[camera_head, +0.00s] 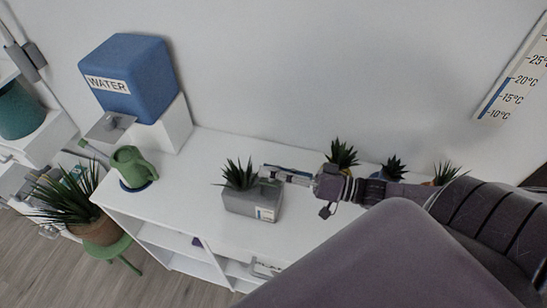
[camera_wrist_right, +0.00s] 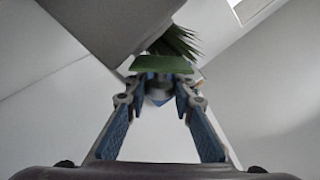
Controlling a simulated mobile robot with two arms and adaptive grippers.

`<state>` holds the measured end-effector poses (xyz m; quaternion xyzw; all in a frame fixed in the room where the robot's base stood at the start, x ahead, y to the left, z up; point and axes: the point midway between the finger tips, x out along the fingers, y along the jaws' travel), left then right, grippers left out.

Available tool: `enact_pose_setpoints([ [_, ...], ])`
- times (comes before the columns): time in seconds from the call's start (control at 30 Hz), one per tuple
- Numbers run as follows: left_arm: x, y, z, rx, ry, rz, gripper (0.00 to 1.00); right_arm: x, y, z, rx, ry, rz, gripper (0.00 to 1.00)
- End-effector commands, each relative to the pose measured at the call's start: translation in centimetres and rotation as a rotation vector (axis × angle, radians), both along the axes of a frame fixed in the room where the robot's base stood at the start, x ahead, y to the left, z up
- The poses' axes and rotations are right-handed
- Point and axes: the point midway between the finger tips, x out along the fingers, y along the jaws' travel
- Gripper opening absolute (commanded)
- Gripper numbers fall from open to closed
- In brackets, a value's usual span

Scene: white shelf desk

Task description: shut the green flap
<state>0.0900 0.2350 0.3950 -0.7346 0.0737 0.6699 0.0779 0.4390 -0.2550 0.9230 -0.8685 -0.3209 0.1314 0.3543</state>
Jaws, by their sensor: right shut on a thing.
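A grey box-shaped planter (camera_head: 250,204) with a spiky plant (camera_head: 239,174) and a small white label stands on the white desk. My right gripper (camera_head: 264,172) reaches in from the right, with its tips at the planter's upper right side. In the right wrist view the green flap (camera_wrist_right: 161,64) is a flat green piece beside the grey planter (camera_wrist_right: 100,22), with plant leaves behind it. My right gripper's tips (camera_wrist_right: 161,88) are shut at the flap's near edge. In the head view the flap is mostly hidden by the gripper. My left gripper is out of view.
A blue WATER tank (camera_head: 128,76) on a white block and a green watering can (camera_head: 131,167) stand at the left of the white desk (camera_head: 193,178). Several small potted plants (camera_head: 342,153) stand along the back, behind my right arm.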

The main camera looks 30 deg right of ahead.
Motion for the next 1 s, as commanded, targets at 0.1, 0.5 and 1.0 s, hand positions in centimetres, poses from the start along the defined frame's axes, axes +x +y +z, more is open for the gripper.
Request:
enact_pose_setpoints([
  [0.1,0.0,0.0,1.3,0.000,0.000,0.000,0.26,-0.3,0.4,0.4,-0.083,-0.073,-0.001,0.00],
  [0.5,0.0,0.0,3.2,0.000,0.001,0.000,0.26,-1.3,1.5,-0.3,-0.363,-0.311,-0.002,0.00],
  [1.0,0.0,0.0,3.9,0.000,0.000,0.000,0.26,-1.9,2.2,-1.1,-0.572,-0.492,-0.001,0.00],
])
